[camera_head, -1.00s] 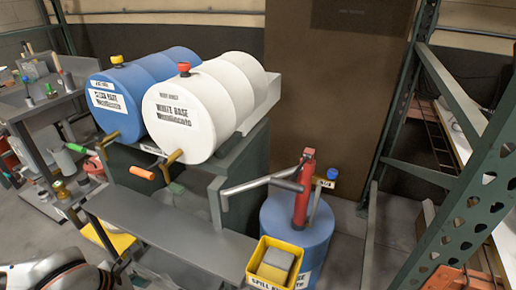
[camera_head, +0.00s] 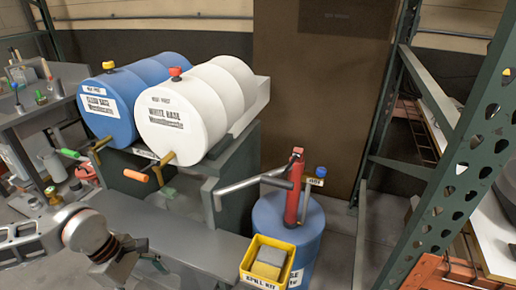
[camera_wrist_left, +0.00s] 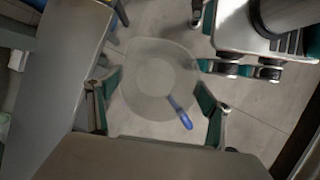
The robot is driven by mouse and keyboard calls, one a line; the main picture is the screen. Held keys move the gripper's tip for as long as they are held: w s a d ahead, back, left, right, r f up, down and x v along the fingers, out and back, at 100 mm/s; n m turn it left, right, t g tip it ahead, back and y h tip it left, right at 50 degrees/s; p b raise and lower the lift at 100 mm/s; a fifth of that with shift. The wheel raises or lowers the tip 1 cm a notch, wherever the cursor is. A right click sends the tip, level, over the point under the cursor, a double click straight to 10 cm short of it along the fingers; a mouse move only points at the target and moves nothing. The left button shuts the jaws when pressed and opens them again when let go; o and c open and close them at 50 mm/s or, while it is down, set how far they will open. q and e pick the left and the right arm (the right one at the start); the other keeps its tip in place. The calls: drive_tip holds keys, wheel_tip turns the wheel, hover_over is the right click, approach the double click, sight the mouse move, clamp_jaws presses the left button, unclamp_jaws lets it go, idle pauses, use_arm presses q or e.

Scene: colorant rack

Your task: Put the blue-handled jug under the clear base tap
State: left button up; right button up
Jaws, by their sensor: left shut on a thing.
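The blue drum (camera_head: 104,107) marked clear base lies on its side on a stand. Its brass tap (camera_head: 99,146) has a green handle (camera_head: 68,153) and points over the front. My left gripper (camera_head: 142,258) is in front of the low grey bench in the head view. In the left wrist view a translucent round jug (camera_wrist_left: 150,85) with a blue handle (camera_wrist_left: 180,112) sits between the fingers of my left gripper (camera_wrist_left: 157,112), which is shut on it. In the head view the jug is mostly hidden or unclear. My right gripper is not in view.
The white base drum (camera_head: 172,125) with an orange-handled tap (camera_head: 136,176) lies to the right. The grey bench (camera_head: 205,245) runs below the taps. A yellow spill kit box (camera_head: 247,268), a blue drum with a red pump (camera_head: 296,187) and green rack posts stand at right.

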use_arm(q)
drive_tip(key=w+d+r+m+g+y, duration=0.1)
drive_tip(key=w+r+m+g+y, duration=0.1)
drive_tip(key=r+m, duration=0.6)
drive_tip(key=w+d+r+m+g+y, duration=0.1)
drive_tip(key=w+r+m, duration=0.3)
drive_tip(key=r+m, duration=0.4)
drive_tip(key=shift+d+m+g+y+p, duration=0.15)
drive_tip(key=shift+m+g+y+p, duration=0.3)
drive_tip(key=shift+y, duration=0.35)
